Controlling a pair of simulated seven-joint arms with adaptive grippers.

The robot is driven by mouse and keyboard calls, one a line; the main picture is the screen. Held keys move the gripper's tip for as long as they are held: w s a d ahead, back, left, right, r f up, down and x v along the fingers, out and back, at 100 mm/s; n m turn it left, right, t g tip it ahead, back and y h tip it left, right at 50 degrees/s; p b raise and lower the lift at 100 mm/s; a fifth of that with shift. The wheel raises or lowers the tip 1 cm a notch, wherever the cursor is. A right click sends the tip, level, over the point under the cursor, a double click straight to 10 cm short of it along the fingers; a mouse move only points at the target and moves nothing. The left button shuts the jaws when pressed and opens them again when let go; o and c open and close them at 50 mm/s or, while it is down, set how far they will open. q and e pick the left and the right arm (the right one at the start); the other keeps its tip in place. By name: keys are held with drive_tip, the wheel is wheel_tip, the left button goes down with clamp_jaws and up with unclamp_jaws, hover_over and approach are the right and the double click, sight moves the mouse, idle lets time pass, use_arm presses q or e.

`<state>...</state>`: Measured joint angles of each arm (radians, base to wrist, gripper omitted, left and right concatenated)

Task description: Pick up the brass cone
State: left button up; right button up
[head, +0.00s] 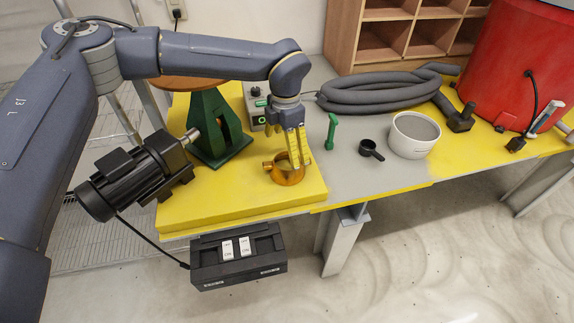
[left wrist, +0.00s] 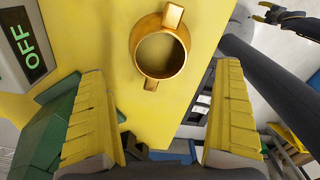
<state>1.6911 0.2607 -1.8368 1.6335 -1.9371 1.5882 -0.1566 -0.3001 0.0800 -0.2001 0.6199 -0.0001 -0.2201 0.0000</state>
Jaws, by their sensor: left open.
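The brass cone (head: 287,174) stands on the yellow part of the workbench near its front edge. In the left wrist view the brass cone (left wrist: 160,79) shows a round rim, a hollow middle and two stubby side lugs. My left gripper (head: 299,158) points down just above and behind it, its yellow fingers hiding part of the cone. In the left wrist view my left gripper (left wrist: 161,72) is open and empty, and the cone lies beyond the fingertips, between their lines. A dark piece with yellow tips (left wrist: 279,15) at upper right may be my right gripper; its state is unclear.
A green stand (head: 215,130) and a black motor (head: 137,177) are left of the cone; a grey control box (head: 256,108) is behind. A green tool (head: 331,131), black ring (head: 370,150) and white bowl (head: 414,135) stand right. A black box (head: 238,258) hangs at the front.

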use_arm(q)
drive_tip(key=shift+d+f, duration=0.15)
drive_tip(key=shift+f, duration=2.8)
drive_tip(key=c, duration=1.7)
drive_tip(key=shift+c, duration=0.2)
